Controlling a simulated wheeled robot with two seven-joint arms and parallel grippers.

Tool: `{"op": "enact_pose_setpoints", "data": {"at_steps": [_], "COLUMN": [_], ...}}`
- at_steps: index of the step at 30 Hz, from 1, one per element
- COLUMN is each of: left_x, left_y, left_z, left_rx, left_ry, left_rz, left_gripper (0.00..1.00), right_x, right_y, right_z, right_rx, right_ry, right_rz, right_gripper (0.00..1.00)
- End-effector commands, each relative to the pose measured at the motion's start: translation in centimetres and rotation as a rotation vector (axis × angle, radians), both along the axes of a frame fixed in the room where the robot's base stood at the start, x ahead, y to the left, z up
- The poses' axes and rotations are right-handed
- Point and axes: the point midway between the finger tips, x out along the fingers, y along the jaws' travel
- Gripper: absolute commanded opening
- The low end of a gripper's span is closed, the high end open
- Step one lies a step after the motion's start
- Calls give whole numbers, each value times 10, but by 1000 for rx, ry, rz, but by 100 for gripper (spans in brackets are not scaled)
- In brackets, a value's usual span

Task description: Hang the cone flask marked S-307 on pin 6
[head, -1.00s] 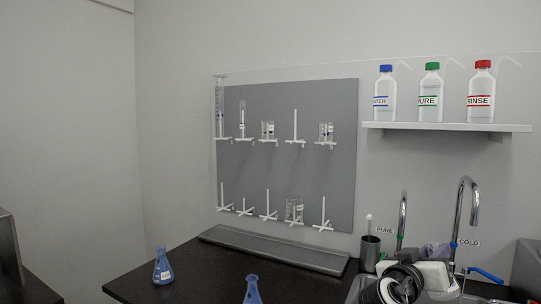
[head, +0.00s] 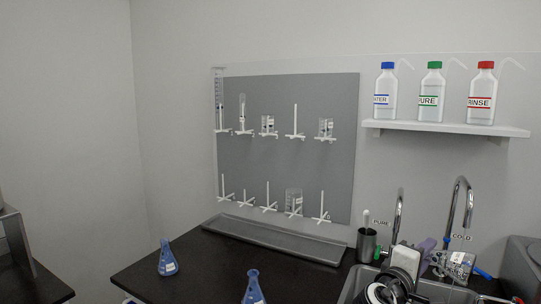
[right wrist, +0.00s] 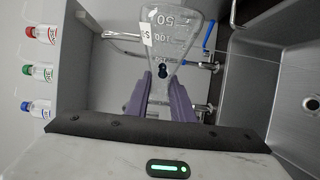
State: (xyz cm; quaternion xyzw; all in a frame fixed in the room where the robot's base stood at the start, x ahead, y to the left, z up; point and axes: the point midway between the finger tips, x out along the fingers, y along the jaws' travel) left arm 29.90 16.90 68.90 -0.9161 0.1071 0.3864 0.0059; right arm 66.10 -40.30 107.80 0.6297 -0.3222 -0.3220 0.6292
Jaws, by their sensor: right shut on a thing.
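A clear cone flask (head: 457,264) with a white label is held near the sink taps by my right gripper (head: 428,250). In the right wrist view the flask (right wrist: 168,38) shows graduations and a label reading "S-", the rest cut off or turned away. The purple fingers (right wrist: 161,96) are shut around its narrow neck. The grey pegboard (head: 290,158) carries two rows of white pins. Their numbers are too small to read. In the bottom row one pin holds a beaker (head: 293,201); the others, such as the leftmost (head: 224,189), look bare. My left gripper is out of view.
Two blue-filled flasks (head: 168,261) (head: 253,289) stand on the black bench. A grey tray (head: 275,236) lies below the pegboard. Taps (head: 463,205) and a sink are at right, with a shelf (head: 446,128) of bottles above. Glassware hangs in the top row.

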Motion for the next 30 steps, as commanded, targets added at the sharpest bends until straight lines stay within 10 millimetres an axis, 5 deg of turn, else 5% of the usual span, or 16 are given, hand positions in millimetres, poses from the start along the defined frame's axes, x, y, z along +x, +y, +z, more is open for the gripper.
{"op": "enact_pose_setpoints", "data": {"at_steps": [30], "left_x": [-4], "left_y": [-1], "left_z": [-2], "left_rx": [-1], "left_ry": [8], "left_rz": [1], "left_gripper": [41], "right_x": [0], "right_y": [-1], "right_z": [2], "right_rx": [-751], "right_ry": [1029], "right_rz": [-3], "right_gripper": [2]}}
